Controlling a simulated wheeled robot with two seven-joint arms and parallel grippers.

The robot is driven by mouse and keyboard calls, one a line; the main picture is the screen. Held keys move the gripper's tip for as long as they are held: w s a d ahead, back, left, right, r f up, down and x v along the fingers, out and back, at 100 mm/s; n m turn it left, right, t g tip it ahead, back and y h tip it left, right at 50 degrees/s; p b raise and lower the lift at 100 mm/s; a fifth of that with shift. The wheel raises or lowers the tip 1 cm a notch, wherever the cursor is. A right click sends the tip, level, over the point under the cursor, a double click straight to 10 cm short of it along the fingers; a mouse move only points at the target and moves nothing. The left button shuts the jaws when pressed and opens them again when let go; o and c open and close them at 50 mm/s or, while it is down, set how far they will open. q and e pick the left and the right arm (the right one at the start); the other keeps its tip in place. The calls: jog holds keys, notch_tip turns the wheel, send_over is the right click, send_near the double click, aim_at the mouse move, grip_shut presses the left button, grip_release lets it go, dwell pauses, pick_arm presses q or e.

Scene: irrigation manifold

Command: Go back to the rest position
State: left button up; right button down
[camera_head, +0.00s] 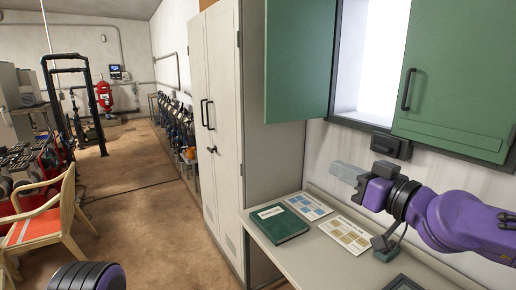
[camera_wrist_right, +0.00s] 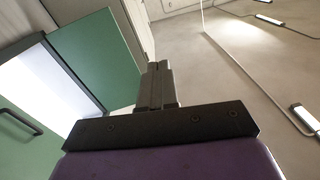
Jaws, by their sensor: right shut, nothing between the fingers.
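My right gripper (camera_head: 346,172) is in front of the wall cabinet, above the counter, at the end of my purple right arm. Its fingers point left and are shut with nothing between them. The right wrist view shows the closed fingers (camera_wrist_right: 157,84) pointing toward the ceiling side, apart from the green cabinet door. A black and purple part of my left arm shows at the bottom left of the head view; the left gripper is not in view.
The wall cabinet has an open left green door (camera_head: 299,60) and a closed right door (camera_head: 455,80). A green book (camera_head: 278,224) and printed sheets (camera_head: 345,234) lie on the counter (camera_head: 300,255). A tall grey locker (camera_head: 222,130) stands left. A wooden chair (camera_head: 45,222) is far left.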

jog(key=w+d+f+m+t+h, duration=0.1)
jog(key=w+d+f+m+h, duration=0.15)
jog(key=w+f+m, duration=0.4)
jog(key=s+d+f+m+g+h+b, duration=0.1)
jog(key=s+f+m+g+h, duration=0.15)
jog(key=f, duration=0.75)
jog(key=s+d+f+m+g+h+b, duration=0.1)
jog(key=s+d+f+m+h, duration=0.15)
jog(key=f, duration=0.85)
jog(key=s+f+m+g+h+b, duration=0.2)
jog(key=s+f+m+h, duration=0.15)
jog(key=f, duration=0.65)
pick_arm(q)
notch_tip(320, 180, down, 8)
jog(key=b, duration=0.4)
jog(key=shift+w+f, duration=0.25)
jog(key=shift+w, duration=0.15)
pick_arm(e)
jog(key=s+d+f+n+g+h, duration=0.1)
jog(key=s+d+f+g, duration=0.2)
jog(key=s+f, duration=1.1)
jog(key=s+d+f+n+g+h, duration=0.1)
jog(key=s+d+f+g, duration=0.3)
jog(key=s+f, duration=1)
jog(key=shift+s+d+f+n+g, duration=0.15)
jog(key=shift+s+f+n+g, duration=0.05)
jog(key=shift+s+n+g, duration=0.2)
